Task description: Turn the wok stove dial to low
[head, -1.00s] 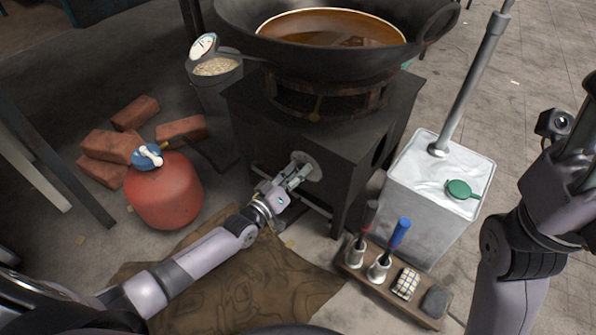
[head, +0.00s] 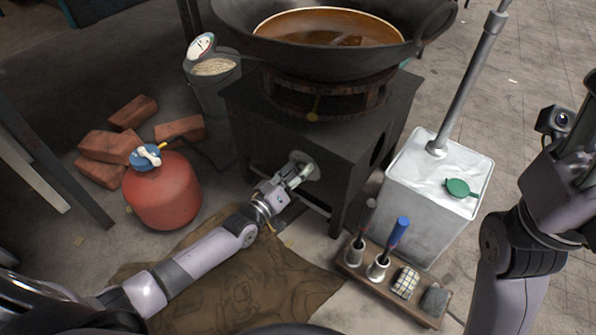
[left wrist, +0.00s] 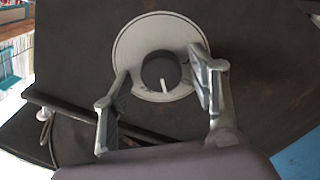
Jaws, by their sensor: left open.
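The black wok stove (head: 290,135) stands in the middle of the head view with the wok (head: 330,58) on top. On its front is a round grey plate (head: 308,160), partly hidden by my left gripper (head: 298,178). In the left wrist view the dark round dial (left wrist: 162,70) sits on the pale plate (left wrist: 160,24), its white mark pointing down in the picture. My left gripper (left wrist: 161,78) is open, with one finger on each side of the dial. I cannot tell whether either finger touches it. My right arm shows at the right edge; its fingers are not clear.
A red gas bottle (head: 163,195) and bricks (head: 110,145) are left of the stove. A white square can (head: 430,205) and a wooden rack (head: 350,268) holding tools are at right. A brown cloth (head: 265,290) lies in front.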

